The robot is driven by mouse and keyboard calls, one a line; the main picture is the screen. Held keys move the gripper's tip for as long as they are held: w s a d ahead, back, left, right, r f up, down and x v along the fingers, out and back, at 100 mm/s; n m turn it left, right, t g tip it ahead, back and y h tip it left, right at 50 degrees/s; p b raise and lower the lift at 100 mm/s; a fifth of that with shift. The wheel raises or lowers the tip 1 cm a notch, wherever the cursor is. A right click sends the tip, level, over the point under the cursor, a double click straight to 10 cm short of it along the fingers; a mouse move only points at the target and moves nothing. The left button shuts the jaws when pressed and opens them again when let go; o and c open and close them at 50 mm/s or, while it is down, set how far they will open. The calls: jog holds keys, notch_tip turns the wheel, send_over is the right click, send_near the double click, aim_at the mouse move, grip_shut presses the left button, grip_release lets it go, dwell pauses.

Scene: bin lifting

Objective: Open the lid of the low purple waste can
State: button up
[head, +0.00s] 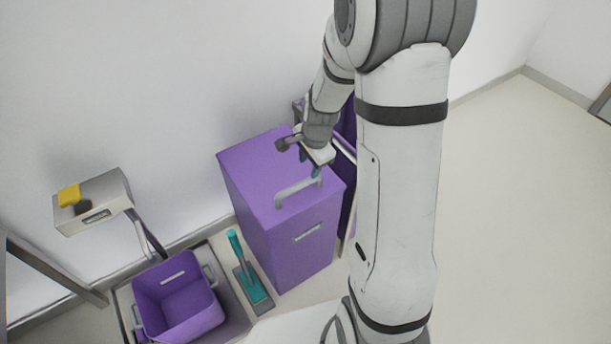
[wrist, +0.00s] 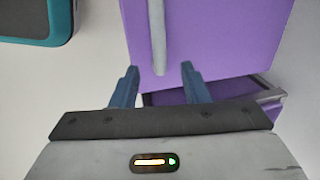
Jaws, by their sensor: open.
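The low purple waste can (head: 290,240) stands against the wall in the head view, its flat lid (head: 255,165) down. A light grey bar handle (head: 300,189) sits along the lid's front edge. My gripper (head: 317,171) is over the right end of that handle, and my arm comes in from the upper right. In the wrist view my gripper (wrist: 160,72) is open. The handle (wrist: 157,32) runs down the picture against the purple can (wrist: 215,40), its lower end between the two blue fingertips. I cannot tell how deep the fingers reach around it.
An open purple bin (head: 175,290) sits at the lower left, with a teal-handled tool (head: 243,265) between it and the can. A grey box with a yellow block (head: 69,195) is on the left. Another purple thing (head: 348,130) is behind my arm. The floor at right is clear.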

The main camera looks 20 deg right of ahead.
aim_at(306, 179)
jog(key=f, duration=0.2)
jog(key=w+f+b, duration=0.1)
jog(key=f, duration=0.5)
jog(key=shift+w+a+b, duration=0.2)
jog(key=shift+w+b, duration=0.15)
grip_shut()
